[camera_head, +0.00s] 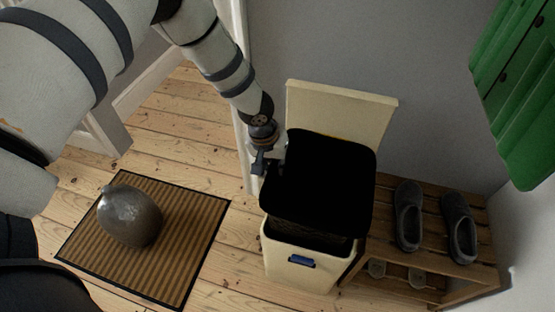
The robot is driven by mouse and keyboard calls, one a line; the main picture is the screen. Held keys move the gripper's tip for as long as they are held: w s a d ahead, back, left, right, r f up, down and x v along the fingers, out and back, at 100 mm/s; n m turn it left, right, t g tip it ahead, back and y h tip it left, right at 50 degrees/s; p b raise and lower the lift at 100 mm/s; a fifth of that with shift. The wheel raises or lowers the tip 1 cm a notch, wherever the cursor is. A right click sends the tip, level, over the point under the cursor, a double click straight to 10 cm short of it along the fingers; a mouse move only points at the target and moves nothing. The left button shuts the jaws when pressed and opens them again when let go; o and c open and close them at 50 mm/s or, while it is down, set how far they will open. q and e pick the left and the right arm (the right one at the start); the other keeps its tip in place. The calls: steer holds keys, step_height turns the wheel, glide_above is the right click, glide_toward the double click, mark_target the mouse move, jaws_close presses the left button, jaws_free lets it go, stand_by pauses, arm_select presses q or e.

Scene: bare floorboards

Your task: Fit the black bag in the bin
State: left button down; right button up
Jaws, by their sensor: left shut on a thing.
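The black bag (326,172) is a dark, open-topped shape with a squarish rim, sitting partly in and partly above the bin. The bin (291,272) is cream, with a blue tab on its front and its lid (338,108) raised against the wall. My left gripper (272,168) is shut on the bag at its left rim. The bag's upper part stands above the bin's front edge. The inside of the bag is too dark to make out. My right gripper is not in view.
A wooden shoe rack (424,243) with grey slippers (408,222) stands close on the bin's right. A grey round vase (131,216) sits on a striped doormat (194,262) to the left. Floorboards between mat and bin are clear.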

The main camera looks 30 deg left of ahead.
mark_target(278, 190)
arm_select(q)
steer(key=shift+s+a+f+b+x, duration=0.15)
steer(key=shift+s+b+x, duration=0.2)
steer(key=shift+b+x, duration=0.95)
steer(key=shift+s+a+b+x, duration=0.15)
steer(key=shift+s+b+x, duration=0.2)
steer(key=shift+x, duration=1.85)
steer(key=shift+s+a+f+b+x, duration=0.25)
steer(key=shift+b+x, duration=0.55)
steer(key=shift+x, duration=1)
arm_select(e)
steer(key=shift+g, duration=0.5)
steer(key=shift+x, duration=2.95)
arm_select(q)
steer(key=shift+s+d+r, duration=0.1)
steer(key=shift+r, duration=0.05)
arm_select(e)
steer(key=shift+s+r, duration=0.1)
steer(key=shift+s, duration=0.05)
arm_select(q)
steer(key=shift+d, duration=0.3)
